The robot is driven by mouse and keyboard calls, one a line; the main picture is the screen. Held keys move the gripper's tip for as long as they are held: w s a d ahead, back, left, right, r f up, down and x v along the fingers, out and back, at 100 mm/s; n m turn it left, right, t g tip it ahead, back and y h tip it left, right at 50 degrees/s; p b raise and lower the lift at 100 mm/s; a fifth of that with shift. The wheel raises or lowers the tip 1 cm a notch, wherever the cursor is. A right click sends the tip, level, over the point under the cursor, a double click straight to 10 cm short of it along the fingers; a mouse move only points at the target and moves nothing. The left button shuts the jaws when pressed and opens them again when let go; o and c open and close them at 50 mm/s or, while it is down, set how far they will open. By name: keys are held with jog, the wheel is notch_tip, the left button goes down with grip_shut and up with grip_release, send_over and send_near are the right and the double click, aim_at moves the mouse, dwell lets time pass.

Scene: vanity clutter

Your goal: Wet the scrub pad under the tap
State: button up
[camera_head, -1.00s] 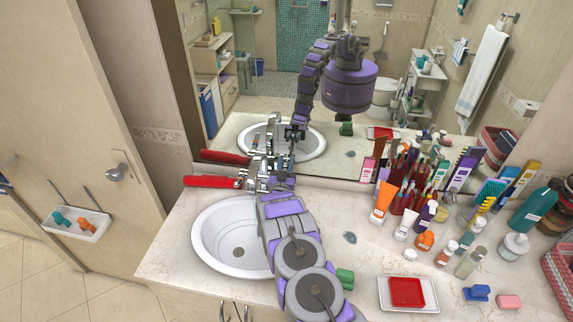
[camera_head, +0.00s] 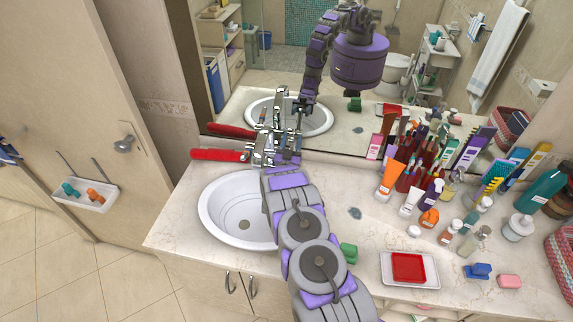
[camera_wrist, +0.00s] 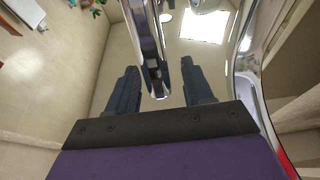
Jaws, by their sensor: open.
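The chrome tap (camera_head: 264,150) stands behind the white sink (camera_head: 207,212), with a long red handle (camera_head: 218,154) reaching left. My gripper (camera_head: 288,158) is at the tap, partly hidden by my arm. In the wrist view my gripper (camera_wrist: 160,68) has its two dark fingers spread, with a chrome bar (camera_wrist: 148,45) of the tap between them and no pad there. Which item is the scrub pad is unclear: a blue pad (camera_head: 477,271), a pink one (camera_head: 509,281) and a green one (camera_head: 348,253) lie on the counter.
A white tray (camera_head: 389,280) with a red block (camera_head: 408,267) lies at the counter's front. Bottles, tubes and a red cup of brushes crowd the right side. The mirror (camera_head: 350,130) rises close behind the tap. The sink bowl looks empty.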

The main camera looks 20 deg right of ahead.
jog(key=p+v, duration=0.2)
jog(key=v, duration=1.3)
jog(key=shift+s+a+f, duration=0.2)
jog(key=shift+s+a, duration=0.05)
jog(key=shift+r, duration=0.15)
